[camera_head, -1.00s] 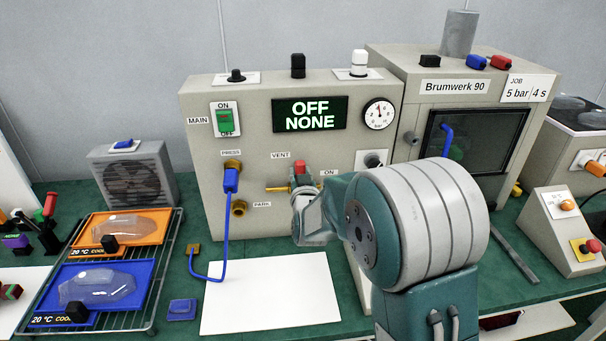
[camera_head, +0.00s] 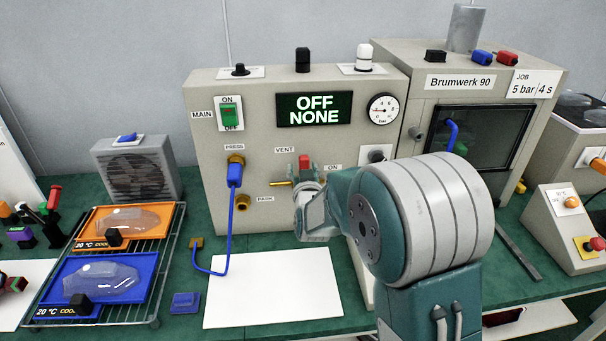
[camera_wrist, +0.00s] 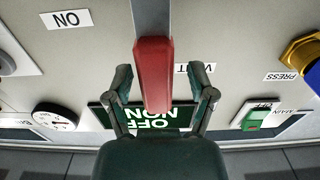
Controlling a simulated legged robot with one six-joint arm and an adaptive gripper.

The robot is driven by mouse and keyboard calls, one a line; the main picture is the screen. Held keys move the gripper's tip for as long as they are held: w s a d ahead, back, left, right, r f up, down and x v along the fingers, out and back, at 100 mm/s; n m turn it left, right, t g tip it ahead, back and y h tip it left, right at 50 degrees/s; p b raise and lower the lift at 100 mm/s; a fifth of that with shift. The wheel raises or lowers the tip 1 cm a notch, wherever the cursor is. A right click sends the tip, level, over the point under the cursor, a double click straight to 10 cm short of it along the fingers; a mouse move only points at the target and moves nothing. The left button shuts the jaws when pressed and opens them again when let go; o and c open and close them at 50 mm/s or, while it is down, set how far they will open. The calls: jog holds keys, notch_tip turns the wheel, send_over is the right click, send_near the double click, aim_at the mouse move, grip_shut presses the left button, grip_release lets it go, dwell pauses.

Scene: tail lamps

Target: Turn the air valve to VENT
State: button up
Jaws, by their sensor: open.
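The air valve's red handle (camera_head: 304,162) is on the front of the beige control panel (camera_head: 215,180), between the VENT label (camera_head: 284,150) and the ON label (camera_head: 334,167). A brass spout (camera_head: 281,183) sticks out to its left. In the wrist view, which is upside down, the red handle (camera_wrist: 153,75) runs upright in the picture between the fingers of my gripper (camera_wrist: 163,77). The fingers are open, with a gap on each side of the handle. One finger partly covers the VENT label (camera_wrist: 181,69).
A display (camera_head: 313,109) reads OFF NONE, beside a round gauge (camera_head: 383,109). A blue hose (camera_head: 229,220) is plugged in at PRESS, left of the valve. A white sheet (camera_head: 270,290) lies below. The Brumwerk 90 cabinet (camera_head: 420,110) stands right of the panel.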

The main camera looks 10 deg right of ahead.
jog(key=s, duration=1.1)
jog(key=shift+s, duration=0.4)
jog(key=s+d+r+g, duration=0.1)
jog(key=s+g, duration=0.3)
jog(key=s, duration=0.5)
jog(key=s+d+r+g, duration=0.1)
jog(key=s+d+g, duration=0.3)
jog(key=s, duration=0.5)
jog(key=s+d+r+g, duration=0.1)
jog(key=s+g, duration=0.3)
jog(key=s, duration=0.5)
jog(key=shift+d+r, duration=0.15)
jog(key=shift+d, duration=0.7)
